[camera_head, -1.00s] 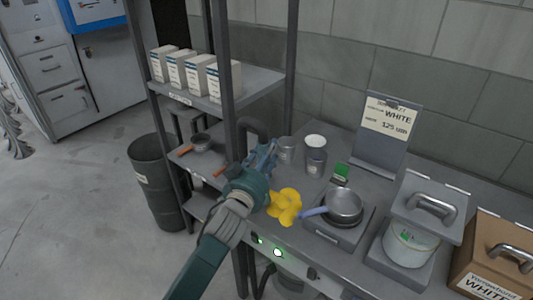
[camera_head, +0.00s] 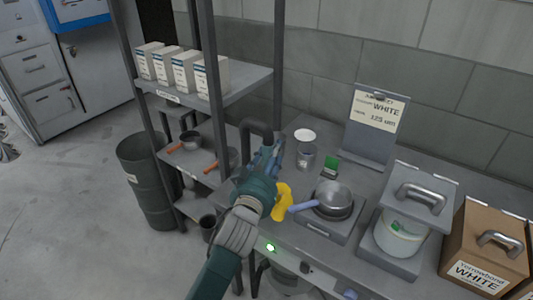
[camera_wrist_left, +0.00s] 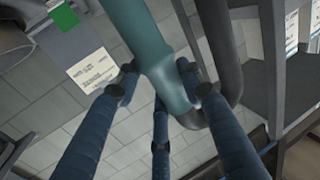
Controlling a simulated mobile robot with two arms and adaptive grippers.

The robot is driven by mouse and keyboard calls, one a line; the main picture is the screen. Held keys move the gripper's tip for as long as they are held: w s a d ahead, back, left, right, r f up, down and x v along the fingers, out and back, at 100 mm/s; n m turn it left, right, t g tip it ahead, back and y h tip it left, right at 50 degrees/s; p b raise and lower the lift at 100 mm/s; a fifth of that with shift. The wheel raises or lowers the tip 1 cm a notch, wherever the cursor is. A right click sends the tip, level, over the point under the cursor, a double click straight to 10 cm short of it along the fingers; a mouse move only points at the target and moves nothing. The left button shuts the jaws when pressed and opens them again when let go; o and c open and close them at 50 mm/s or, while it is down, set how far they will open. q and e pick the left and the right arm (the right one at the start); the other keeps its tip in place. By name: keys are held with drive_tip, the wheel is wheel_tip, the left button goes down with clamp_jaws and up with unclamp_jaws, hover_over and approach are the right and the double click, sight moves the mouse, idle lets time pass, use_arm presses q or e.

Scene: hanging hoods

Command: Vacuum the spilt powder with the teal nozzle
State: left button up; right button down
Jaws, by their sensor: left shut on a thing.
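The spilt powder (camera_head: 282,202) is a yellow patch near the bench's front edge in the head view, partly hidden by my left wrist. My left gripper (camera_head: 266,162) has blue fingers and is just left of and above the patch in the picture. In the left wrist view, its fingers (camera_wrist_left: 160,88) are shut around the teal nozzle (camera_wrist_left: 150,45), a smooth tube joined to a dark curved hose (camera_wrist_left: 228,65). The hose also loops up behind the fingers in the head view (camera_head: 256,126). The nozzle's mouth is hidden. My right gripper is not in view.
A pan (camera_head: 333,199) with a blue handle sits on a scale right of the powder, its handle reaching close to the patch. A lidded white tub (camera_head: 400,238) and a cardboard box (camera_head: 480,245) stand farther right. A metal can (camera_head: 306,157) is behind. A shelf rack (camera_head: 208,85) stands left.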

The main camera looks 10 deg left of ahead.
use_arm(q)
drive_tip(key=shift+s+d+r, duration=0.1)
drive_tip(key=shift+s+d, duration=0.15)
drive_tip(key=shift+d, duration=0.4)
drive_tip(key=shift+s+d+f, duration=0.1)
drive_tip(key=shift+s+d, duration=0.15)
drive_tip(key=shift+d, duration=0.4)
drive_tip(key=shift+s+d+r, duration=0.1)
drive_tip(key=shift+s+d, duration=0.15)
drive_tip(key=shift+d, duration=0.4)
drive_tip(key=shift+w+b, duration=0.1)
drive_tip(key=shift+b, duration=0.2)
drive_tip(key=w, duration=0.1)
drive_tip(key=w+d, duration=0.1)
drive_tip(key=w, duration=0.1)
drive_tip(key=w+b, duration=0.1)
drive_tip(key=shift+w+d, duration=0.15)
drive_tip(key=shift+d, duration=0.1)
drive_tip(key=shift+r, duration=0.15)
